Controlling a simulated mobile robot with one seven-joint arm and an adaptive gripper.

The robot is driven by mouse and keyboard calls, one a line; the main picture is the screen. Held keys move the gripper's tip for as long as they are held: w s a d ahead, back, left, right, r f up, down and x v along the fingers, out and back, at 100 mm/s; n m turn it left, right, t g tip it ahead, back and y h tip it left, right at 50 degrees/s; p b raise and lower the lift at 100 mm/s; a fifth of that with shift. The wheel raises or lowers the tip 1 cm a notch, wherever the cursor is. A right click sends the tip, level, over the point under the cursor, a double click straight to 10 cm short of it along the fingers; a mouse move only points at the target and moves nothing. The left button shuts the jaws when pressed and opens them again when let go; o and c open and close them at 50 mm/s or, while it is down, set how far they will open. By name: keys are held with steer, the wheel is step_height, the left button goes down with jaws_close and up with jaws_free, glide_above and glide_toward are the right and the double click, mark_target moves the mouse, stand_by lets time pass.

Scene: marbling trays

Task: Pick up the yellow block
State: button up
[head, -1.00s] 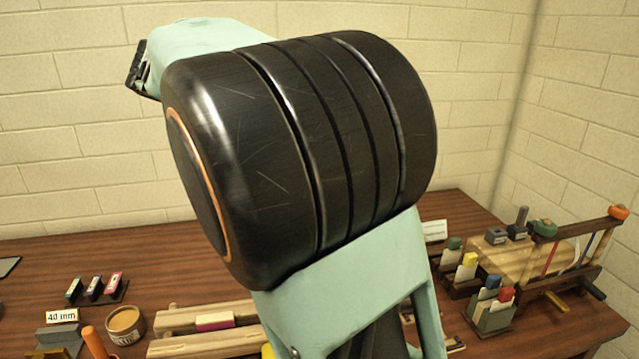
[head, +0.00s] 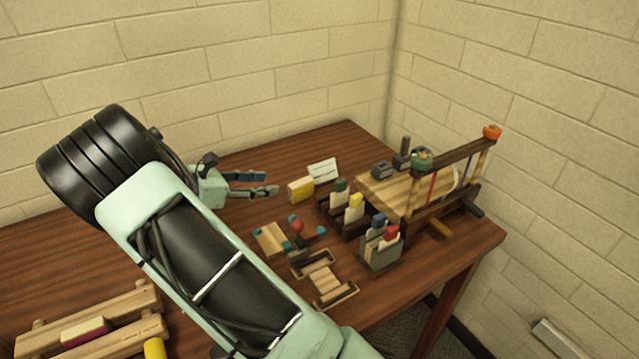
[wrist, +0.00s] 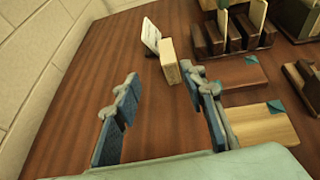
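A yellow block (head: 301,188) with a pale side stands on the table in front of a small white card. In the wrist view the block (wrist: 170,61) shows its pale tan side, a little beyond the fingertips and close to the right finger's tip. My gripper (head: 270,183) is open and empty, to the left of the block in the head view, with its fingers pointing toward it. In the wrist view the two blue-padded fingers of my gripper (wrist: 160,79) are wide apart, with bare table between them.
The white card (head: 322,169) stands behind the block. A dark rack (head: 334,210) with coloured-topped pieces is to its right. Wooden pieces with teal corners (head: 271,239) lie in front. A wooden frame (head: 449,190) stands at the right. Bare table lies behind my gripper.

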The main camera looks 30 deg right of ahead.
mark_target(299, 183)
steer(key=shift+h, duration=0.3)
steer(key=x, duration=0.4)
steer(key=s+x, duration=0.1)
steer(key=x, duration=0.1)
steer(key=shift+d+f, duration=0.3)
steer(key=x, duration=0.5)
steer(key=shift+d+p, duration=0.3)
steer(key=shift+d, duration=0.05)
steer(key=shift+r, duration=0.1)
jaws_close()
